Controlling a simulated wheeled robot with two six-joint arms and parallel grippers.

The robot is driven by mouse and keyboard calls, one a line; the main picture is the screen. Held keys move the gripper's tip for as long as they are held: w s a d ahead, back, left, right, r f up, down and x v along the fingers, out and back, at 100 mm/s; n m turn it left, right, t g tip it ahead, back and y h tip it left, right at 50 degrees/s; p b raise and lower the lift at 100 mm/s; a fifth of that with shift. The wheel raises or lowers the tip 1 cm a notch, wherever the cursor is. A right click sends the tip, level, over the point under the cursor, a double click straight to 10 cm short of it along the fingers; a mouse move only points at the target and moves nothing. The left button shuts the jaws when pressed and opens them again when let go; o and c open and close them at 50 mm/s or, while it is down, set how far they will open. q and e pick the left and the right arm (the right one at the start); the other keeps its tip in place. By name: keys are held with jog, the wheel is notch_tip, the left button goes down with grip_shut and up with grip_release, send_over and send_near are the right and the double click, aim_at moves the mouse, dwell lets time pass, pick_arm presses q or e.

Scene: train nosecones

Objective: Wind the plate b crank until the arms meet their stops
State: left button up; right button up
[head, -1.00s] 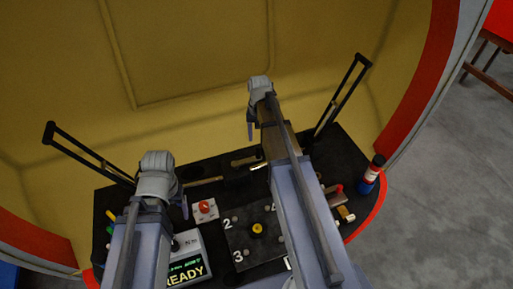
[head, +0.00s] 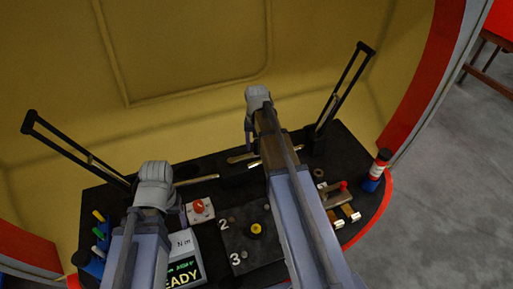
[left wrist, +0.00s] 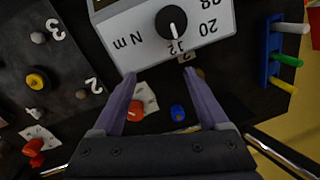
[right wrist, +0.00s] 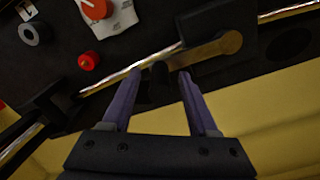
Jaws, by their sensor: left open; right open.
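In the right wrist view, a brass crank arm (right wrist: 205,50) lies along the deck's far side, with a dark knob (right wrist: 158,73) at one end. My open right gripper (right wrist: 157,76) has its fingers on either side of that knob; I cannot tell whether they touch it. The brass arm also shows in the head view (head: 240,158). Two black-framed arms, left (head: 72,146) and right (head: 345,90), stand tilted outward at the deck's ends. No plate b label is readable. My open left gripper (left wrist: 160,80) is empty, near a grey dial box (left wrist: 160,28) and red knob (left wrist: 136,108).
A dark numbered plate (head: 240,245) with a yellow-centred knob sits mid-deck. Coloured pegs (head: 98,234) stand at the left. A yellow curved wall rises behind.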

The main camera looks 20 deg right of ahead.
jog(key=shift+c, duration=0.3)
grip_shut()
dwell(1.1)
